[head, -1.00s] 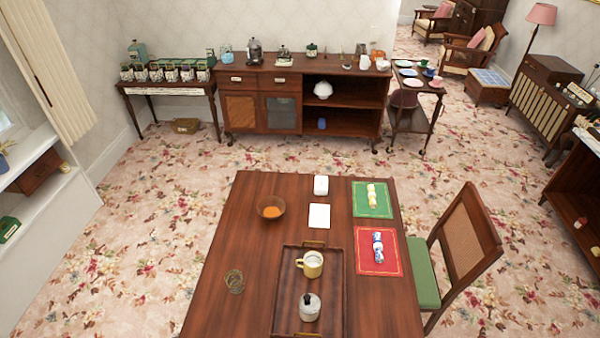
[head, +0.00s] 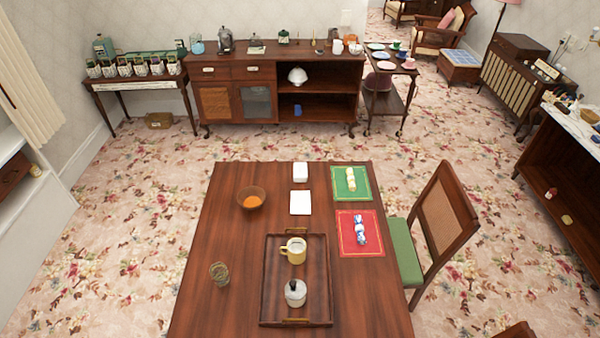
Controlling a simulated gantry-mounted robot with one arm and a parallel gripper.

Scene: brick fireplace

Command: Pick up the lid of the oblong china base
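A small white block-like piece (head: 300,172) stands near the far edge of the wooden table; it may be the china lid. A flat white, roughly rectangular piece (head: 300,202) lies just in front of it, apart from it, and may be the china base. At this size I cannot tell for certain which is which. My gripper is not in view.
The table (head: 225,298) also holds an orange-filled bowl (head: 251,197), a glass (head: 219,272), and a tray (head: 318,290) with a yellow mug (head: 294,250) and lidded pot (head: 295,292). Crackers lie on green and red mats. A chair (head: 435,220) stands at right.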

